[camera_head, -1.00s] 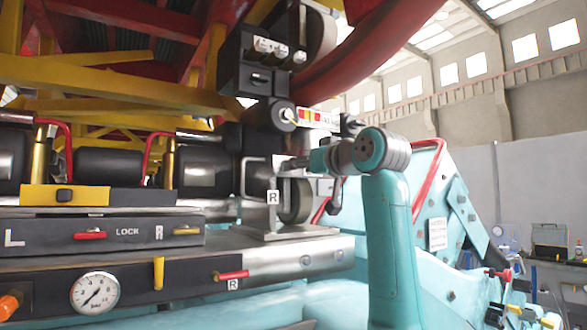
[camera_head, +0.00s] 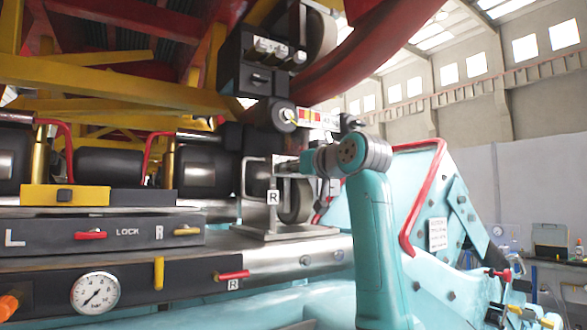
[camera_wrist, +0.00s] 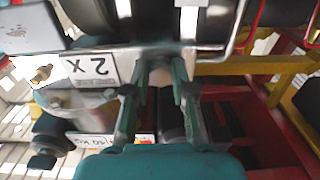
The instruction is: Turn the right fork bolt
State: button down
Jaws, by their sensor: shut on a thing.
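The R-marked metal bracket (camera_head: 272,222) stands on the silver plate at the right end of the bench, with a wheel (camera_head: 298,200) behind it. My gripper (camera_head: 284,167) reaches in from the right at the bracket's upper part; its fingertips are hard to make out there. In the wrist view my gripper (camera_wrist: 161,75) has its fingers shut on a small grey metal piece (camera_wrist: 160,66), which I take as the right fork bolt. The fingers hide most of it, so its turn angle cannot be told.
A white plate marked "2 X" (camera_wrist: 92,68) lies close left of the fingers in the wrist view. A black block (camera_head: 262,65) and red beam hang above. The LOCK panel (camera_head: 120,233) with red and yellow levers and a gauge (camera_head: 95,293) are at left. A red handrail (camera_head: 415,205) is at right.

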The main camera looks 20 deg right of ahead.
jog(key=shift+a+r+m, duration=0.1)
jog(key=shift+r+m, duration=0.05)
jog(key=shift+m, duration=7.25)
jog(key=shift+r+m, duration=0.15)
jog(key=shift+m, duration=7.25)
jog(key=c, duration=1)
grip_release()
jog(key=shift+o, duration=0.2)
jog(key=shift+r, duration=0.1)
